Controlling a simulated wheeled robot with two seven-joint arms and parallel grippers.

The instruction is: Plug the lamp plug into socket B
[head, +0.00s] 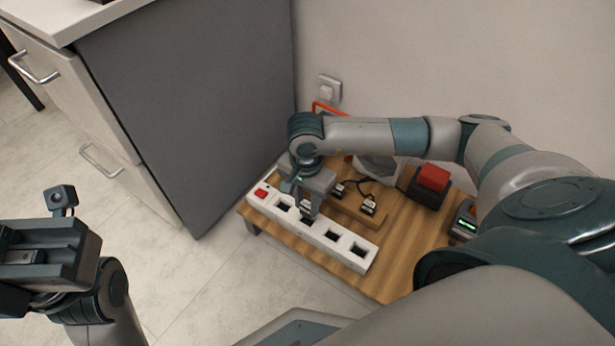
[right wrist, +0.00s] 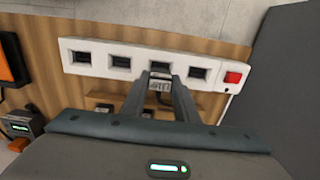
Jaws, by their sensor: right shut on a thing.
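A white power strip (head: 347,257) with a row of dark sockets lies along the wooden board's front edge; it also shows in the right wrist view (right wrist: 100,71). Socket letters are not readable. My right gripper (head: 308,207) points down at the strip, shut on a plug (right wrist: 160,85) with a small unreadable label. The plug is at the second socket from the red switch (right wrist: 233,77); whether it is inserted I cannot tell. Two other plugs, one (head: 340,190) and another (head: 368,206), rest on a wooden block. My left gripper (head: 38,256) is at far left, its jaws unclear.
The wooden board (head: 400,275) also carries a box with a red top (head: 432,178), a grey round-faced object (head: 376,167) and a device with a green display (head: 466,222). A dark grey cabinet side (head: 200,90) stands close on the left. A wall outlet (head: 328,88) is behind.

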